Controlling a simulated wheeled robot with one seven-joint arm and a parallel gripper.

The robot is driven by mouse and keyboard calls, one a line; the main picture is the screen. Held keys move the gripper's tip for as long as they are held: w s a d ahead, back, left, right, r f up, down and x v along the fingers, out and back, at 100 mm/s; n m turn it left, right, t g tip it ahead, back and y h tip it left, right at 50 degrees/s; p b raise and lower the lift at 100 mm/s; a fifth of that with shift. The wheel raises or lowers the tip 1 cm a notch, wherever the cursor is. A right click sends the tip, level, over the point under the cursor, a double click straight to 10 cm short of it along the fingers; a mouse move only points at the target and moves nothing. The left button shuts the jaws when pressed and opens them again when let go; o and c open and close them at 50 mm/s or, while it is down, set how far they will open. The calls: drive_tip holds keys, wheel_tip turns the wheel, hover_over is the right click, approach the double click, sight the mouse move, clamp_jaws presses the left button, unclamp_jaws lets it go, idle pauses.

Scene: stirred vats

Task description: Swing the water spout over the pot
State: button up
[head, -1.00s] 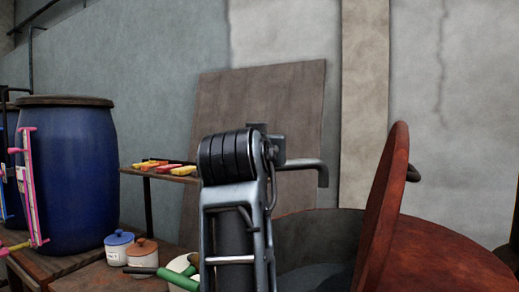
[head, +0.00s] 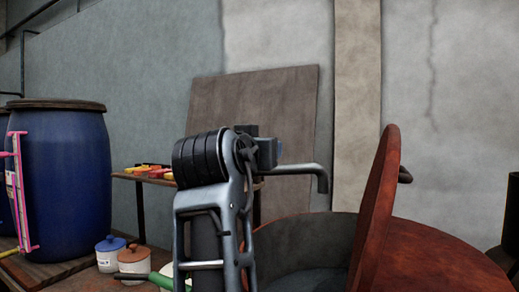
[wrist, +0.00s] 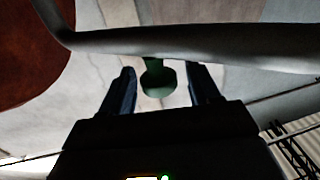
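The water spout (head: 305,168) is a grey pipe with a down-bent end, right of my arm in the head view. Its outlet appears above the pot's back rim; depth is hard to judge. The pot (head: 305,237) is wide, dark inside and open, with a rust-red lid (head: 375,215) standing tilted at its right. In the wrist view the spout (wrist: 190,42) crosses the top, with a green round-ended handle (wrist: 158,80) below it. My gripper (wrist: 161,69) is open, its two fingers on either side of the handle with gaps showing.
Blue barrels (head: 65,180) stand at the left on a wooden surface. A blue-lidded jar (head: 110,252) and a brown-lidded jar (head: 133,262) sit low left. A small table (head: 130,177) holds red and yellow items. A brown board (head: 250,130) leans on the wall.

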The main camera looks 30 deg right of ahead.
drive_tip(key=b+v, duration=0.1)
drive_tip(key=v, duration=0.7)
drive_tip(key=shift+d, duration=0.1)
idle(0.4)
